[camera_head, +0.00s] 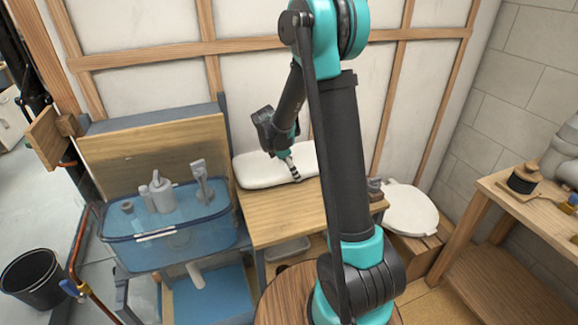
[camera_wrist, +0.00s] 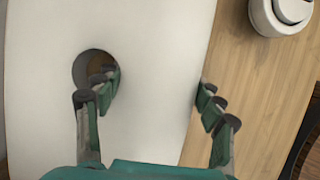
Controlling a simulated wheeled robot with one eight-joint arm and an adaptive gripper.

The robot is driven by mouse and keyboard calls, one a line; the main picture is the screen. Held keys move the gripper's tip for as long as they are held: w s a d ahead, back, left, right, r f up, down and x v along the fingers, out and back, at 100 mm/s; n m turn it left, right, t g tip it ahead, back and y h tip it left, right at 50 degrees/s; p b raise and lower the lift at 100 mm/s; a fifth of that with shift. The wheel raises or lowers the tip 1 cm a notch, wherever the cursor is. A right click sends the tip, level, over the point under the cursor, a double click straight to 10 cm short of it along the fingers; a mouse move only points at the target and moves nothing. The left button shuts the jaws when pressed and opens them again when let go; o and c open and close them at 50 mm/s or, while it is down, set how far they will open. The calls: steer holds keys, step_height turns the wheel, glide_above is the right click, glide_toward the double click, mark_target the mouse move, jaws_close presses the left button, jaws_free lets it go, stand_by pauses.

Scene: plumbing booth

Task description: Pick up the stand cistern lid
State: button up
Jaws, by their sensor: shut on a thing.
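The stand cistern lid (camera_head: 258,170) is a white, rounded slab at the back of the wooden bench top, against the wall. In the wrist view the lid (camera_wrist: 150,40) fills the left and middle, with a round hole in it. My gripper (camera_head: 294,168) is at the lid's right part. In the wrist view my gripper (camera_wrist: 157,84) has one finger in the hole and the other past the lid's right edge, so it is shut on the strip between. Whether the lid touches the bench is hard to tell. My arm hides part of the lid's right end.
A clear blue cistern tank (camera_head: 180,244) with white fittings stands left of the bench top (camera_head: 262,217). A white round button piece (camera_wrist: 280,14) lies right of the lid. A toilet seat (camera_head: 409,212) and a workbench (camera_head: 530,222) are to the right. A black bucket (camera_head: 34,280) is at lower left.

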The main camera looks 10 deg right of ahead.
steer(key=shift+r, duration=0.1)
steer(key=shift+s+r, duration=0.2)
steer(key=shift+r, duration=0.35)
step_height(320, 180, up, 10)
steer(key=shift+f, duration=0.1)
steer(key=s+d, duration=0.2)
steer(key=s, duration=0.7)
steer(key=s+d, duration=0.2)
steer(key=s, duration=0.8)
steer(key=shift+r, duration=0.25)
